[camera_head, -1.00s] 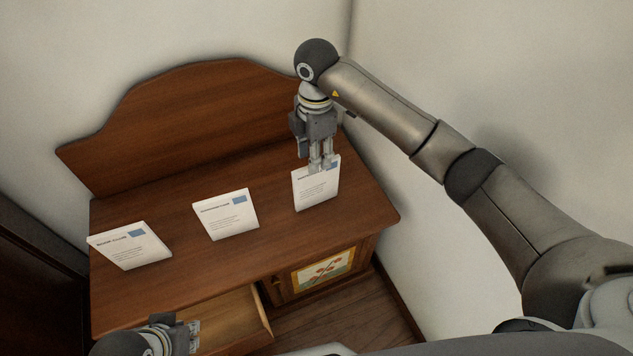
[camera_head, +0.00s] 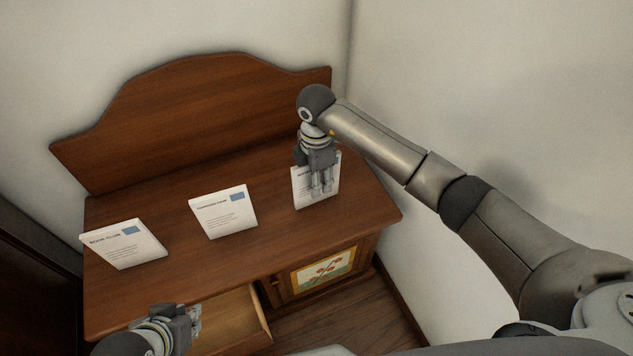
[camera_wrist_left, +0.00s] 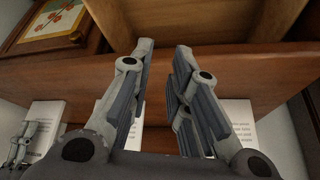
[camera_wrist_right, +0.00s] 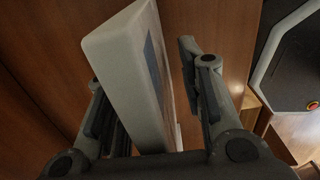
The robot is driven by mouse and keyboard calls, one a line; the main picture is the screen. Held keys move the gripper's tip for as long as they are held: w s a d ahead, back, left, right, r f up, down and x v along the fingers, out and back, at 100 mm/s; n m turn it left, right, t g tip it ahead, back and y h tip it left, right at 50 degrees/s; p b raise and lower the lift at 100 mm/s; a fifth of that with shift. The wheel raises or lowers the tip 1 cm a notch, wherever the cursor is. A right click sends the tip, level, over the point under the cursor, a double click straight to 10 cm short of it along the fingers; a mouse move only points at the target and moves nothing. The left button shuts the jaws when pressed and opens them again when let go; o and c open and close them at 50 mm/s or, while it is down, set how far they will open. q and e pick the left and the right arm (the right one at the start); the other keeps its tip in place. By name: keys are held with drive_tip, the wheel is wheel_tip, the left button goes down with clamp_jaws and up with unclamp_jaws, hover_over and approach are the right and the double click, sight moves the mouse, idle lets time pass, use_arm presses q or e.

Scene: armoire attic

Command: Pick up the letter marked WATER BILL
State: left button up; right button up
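Three white letters with blue corner patches stand on the brown dresser. The left letter (camera_head: 124,246) seems to read BOOK CLUB; the heading of the middle letter (camera_head: 223,213) is too small to read surely. The right letter (camera_head: 301,196) is partly covered by my right gripper (camera_head: 321,192), so its heading is mostly hidden. In the right wrist view this letter (camera_wrist_right: 128,70) stands between the open fingers, with a clear gap to the right finger. My left gripper (camera_head: 196,319) is open and empty in front of the dresser, by the open drawer; its spread fingers show in the left wrist view (camera_wrist_left: 166,50).
The dresser top (camera_head: 275,225) is bare between the letters. Its high back panel (camera_head: 210,115) and the walls close off the rear and right. An open drawer (camera_head: 235,325) sticks out at the front, beside a painted door (camera_head: 323,270).

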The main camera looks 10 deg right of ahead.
clamp_jaws()
idle(0.3)
